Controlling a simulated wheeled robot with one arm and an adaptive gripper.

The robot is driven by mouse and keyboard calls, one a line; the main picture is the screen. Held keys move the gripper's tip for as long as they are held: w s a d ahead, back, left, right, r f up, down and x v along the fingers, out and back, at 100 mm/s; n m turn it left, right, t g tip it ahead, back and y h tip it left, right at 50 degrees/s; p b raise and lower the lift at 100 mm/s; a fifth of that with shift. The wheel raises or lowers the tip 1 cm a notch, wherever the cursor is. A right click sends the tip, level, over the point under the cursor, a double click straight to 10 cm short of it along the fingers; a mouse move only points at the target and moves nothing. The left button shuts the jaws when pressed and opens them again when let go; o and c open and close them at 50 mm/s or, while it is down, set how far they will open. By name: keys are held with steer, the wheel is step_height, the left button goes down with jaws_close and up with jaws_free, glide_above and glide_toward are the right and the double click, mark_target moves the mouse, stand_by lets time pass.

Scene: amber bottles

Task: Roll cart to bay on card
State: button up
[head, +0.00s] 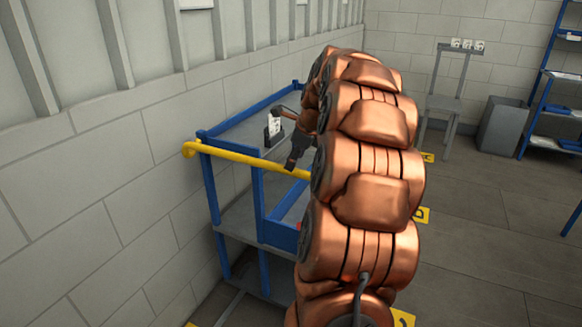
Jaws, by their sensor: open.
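The cart (258,192) has blue posts and rims, grey shelves and a yellow push handle (240,158) across its near end. It stands against the left wall. A white card (274,126) stands upright in a dark holder on its top shelf; its marking is too small to read. My gripper (291,166) is open and points down at the yellow handle, right of the card. I cannot tell whether it touches the handle. My copper arm hides the cart's right side. Yellow floor plates (421,215) with black marks lie right of the arm, partly hidden.
A grey stand (445,103) with small white cards on top is at the back, with a grey bin (503,125) beside it. A blue rack (545,95) is at the far right. The floor (490,235) right of my arm is mostly clear.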

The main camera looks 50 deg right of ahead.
steer(key=shift+p+x, duration=0.3)
steer(key=shift+x, duration=2.05)
jaws_close()
